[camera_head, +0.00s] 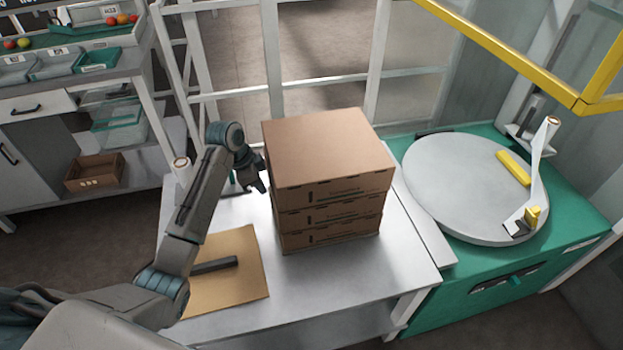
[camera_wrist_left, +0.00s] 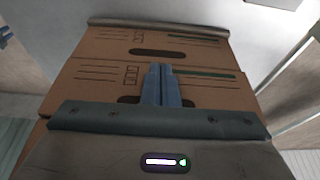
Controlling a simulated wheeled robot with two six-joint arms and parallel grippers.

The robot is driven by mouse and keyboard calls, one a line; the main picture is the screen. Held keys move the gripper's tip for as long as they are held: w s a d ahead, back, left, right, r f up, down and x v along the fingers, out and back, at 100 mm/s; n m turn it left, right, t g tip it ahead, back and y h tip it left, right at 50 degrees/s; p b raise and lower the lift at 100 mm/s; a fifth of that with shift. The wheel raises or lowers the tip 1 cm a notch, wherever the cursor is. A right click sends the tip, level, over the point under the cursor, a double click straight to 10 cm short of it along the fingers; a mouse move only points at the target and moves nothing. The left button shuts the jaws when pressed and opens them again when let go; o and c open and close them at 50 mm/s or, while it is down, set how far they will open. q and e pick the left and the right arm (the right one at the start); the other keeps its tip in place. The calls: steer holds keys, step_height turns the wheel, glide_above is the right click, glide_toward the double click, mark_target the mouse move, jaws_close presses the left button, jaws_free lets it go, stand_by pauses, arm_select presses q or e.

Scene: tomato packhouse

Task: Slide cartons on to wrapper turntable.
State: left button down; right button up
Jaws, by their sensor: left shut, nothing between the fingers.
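A stack of brown cartons (camera_head: 331,191), three high, stands upright on the white table (camera_head: 372,283). The round grey turntable (camera_head: 460,185) lies to its right on a green base and carries no carton. My left gripper (camera_head: 262,187) is at the left side of the stack, shut and empty. In the left wrist view its closed fingers (camera_wrist_left: 161,84) point at the printed face of the cartons (camera_wrist_left: 205,75), close to a dark hand slot. I cannot tell whether the fingertips touch the carton. My right gripper is not in view.
A brown sheet (camera_head: 240,262) with a dark bar on it lies at the table's front left. A yellow frame (camera_head: 520,62) hangs over the turntable. A white film strip (camera_head: 541,165) and yellow parts stand at the turntable's right. Shelving (camera_head: 90,80) is at the left.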

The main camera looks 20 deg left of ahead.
arm_select(q)
steer(key=w+d+p, duration=0.1)
steer(key=w+d, duration=0.3)
steer(key=d, duration=0.3)
steer(key=shift+w+d+p, duration=0.2)
steer(key=shift+w+p, duration=0.05)
steer(key=shift+p, duration=0.05)
steer(key=w+d, duration=0.6)
steer(key=d, duration=0.4)
steer(key=shift+w+d, duration=0.15)
stand_by(0.5)
steer(key=shift+d, duration=0.1)
